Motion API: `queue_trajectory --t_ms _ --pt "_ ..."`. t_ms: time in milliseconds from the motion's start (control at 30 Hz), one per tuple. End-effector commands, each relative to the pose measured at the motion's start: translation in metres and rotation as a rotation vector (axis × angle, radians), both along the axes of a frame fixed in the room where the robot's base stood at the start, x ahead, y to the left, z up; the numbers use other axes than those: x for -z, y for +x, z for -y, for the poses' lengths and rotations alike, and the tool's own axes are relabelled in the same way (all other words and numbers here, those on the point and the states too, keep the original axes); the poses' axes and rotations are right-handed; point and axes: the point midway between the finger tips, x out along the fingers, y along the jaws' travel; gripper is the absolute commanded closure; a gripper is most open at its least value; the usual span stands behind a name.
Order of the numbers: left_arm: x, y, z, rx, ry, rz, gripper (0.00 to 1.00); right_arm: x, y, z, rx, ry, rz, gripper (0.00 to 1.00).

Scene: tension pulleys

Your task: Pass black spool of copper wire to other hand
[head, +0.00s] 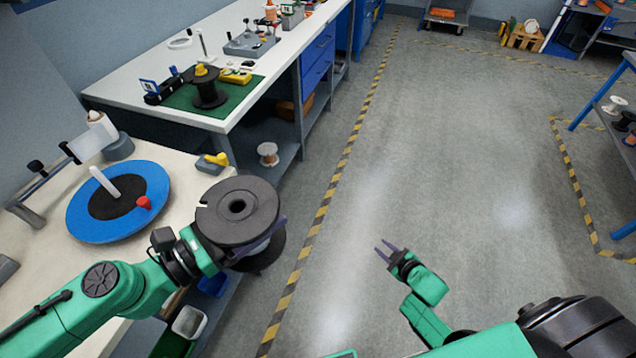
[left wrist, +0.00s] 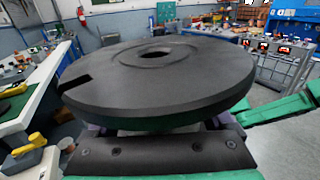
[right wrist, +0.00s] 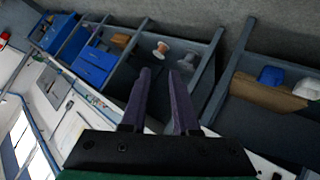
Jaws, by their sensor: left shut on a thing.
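The black spool (head: 237,209) is in my left gripper (head: 262,245), in front of the near bench in the head view. Its round top flange with a centre hole faces up, and it fills much of the left wrist view (left wrist: 160,75). The left fingers close around the middle of the spool, under the top flange; the wound wire is mostly hidden. My right gripper (head: 384,250) is open and empty over the floor, to the right of the spool and apart from it. Its two spread fingers show in the right wrist view (right wrist: 160,100).
A blue disc turntable (head: 75,215) sits on the near bench. The far bench carries a green mat (head: 232,98) with another black spool (head: 207,92). A small spool (head: 268,154) is on the shelf below. The floor (head: 430,150) between the benches and right rack is clear.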

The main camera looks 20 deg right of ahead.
Motion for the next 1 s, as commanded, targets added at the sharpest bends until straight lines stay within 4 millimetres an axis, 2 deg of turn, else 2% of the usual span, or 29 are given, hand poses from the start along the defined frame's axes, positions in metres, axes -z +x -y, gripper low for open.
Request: queue_trajectory --t_ms 33,100,167,200,267,300,367,400,467,500,600,700,800,1000 --pt "-0.001 0.000 0.000 0.000 -0.001 0.003 1.00 -0.030 0.021 -0.002 -0.053 -0.019 0.083 0.71" --pt "-0.001 0.000 0.000 0.000 -0.002 0.003 1.00 -0.074 0.047 -0.011 -0.141 -0.046 0.206 0.71" --pt "-0.001 0.000 0.000 0.000 -0.002 0.003 1.00 -0.114 0.064 -0.022 -0.221 -0.071 0.309 0.71" --pt "-0.001 0.000 0.000 0.000 -0.002 0.003 1.00 -0.141 0.073 -0.031 -0.280 -0.089 0.377 0.71" --pt "-0.001 0.000 0.000 0.000 -0.002 0.003 1.00 -0.181 0.082 -0.046 -0.372 -0.118 0.479 0.71" --pt "-0.001 0.000 0.000 0.000 -0.002 0.003 1.00 -0.209 0.086 -0.058 -0.437 -0.139 0.547 0.71" --pt "-0.001 0.000 0.000 0.000 -0.002 0.003 1.00 -0.249 0.087 -0.078 -0.541 -0.171 0.647 0.71" --pt "-0.001 0.000 0.000 0.000 -0.002 0.003 1.00 -0.275 0.084 -0.093 -0.615 -0.193 0.712 0.71" --pt "-0.001 0.000 0.000 0.000 -0.002 0.003 1.00 -0.311 0.074 -0.116 -0.735 -0.230 0.807 0.71" --pt "-0.001 0.000 0.000 0.000 -0.002 0.003 1.00 -0.334 0.065 -0.133 -0.819 -0.257 0.869 0.71" --pt "-0.001 0.000 0.000 0.000 -0.002 0.003 1.00 -0.380 0.032 -0.172 -1.030 -0.324 1.004 0.71" --pt "-0.001 0.000 0.000 0.000 -0.002 0.003 1.00 -0.405 -0.001 -0.201 -1.207 -0.379 1.096 0.71" --pt "-0.001 0.000 0.000 0.000 -0.002 0.003 1.00 -0.417 -0.023 -0.216 -1.313 -0.413 1.143 0.71" --pt "-0.001 0.000 0.000 0.000 -0.002 0.003 1.00 -0.419 -0.030 -0.222 -1.349 -0.424 1.158 0.71"
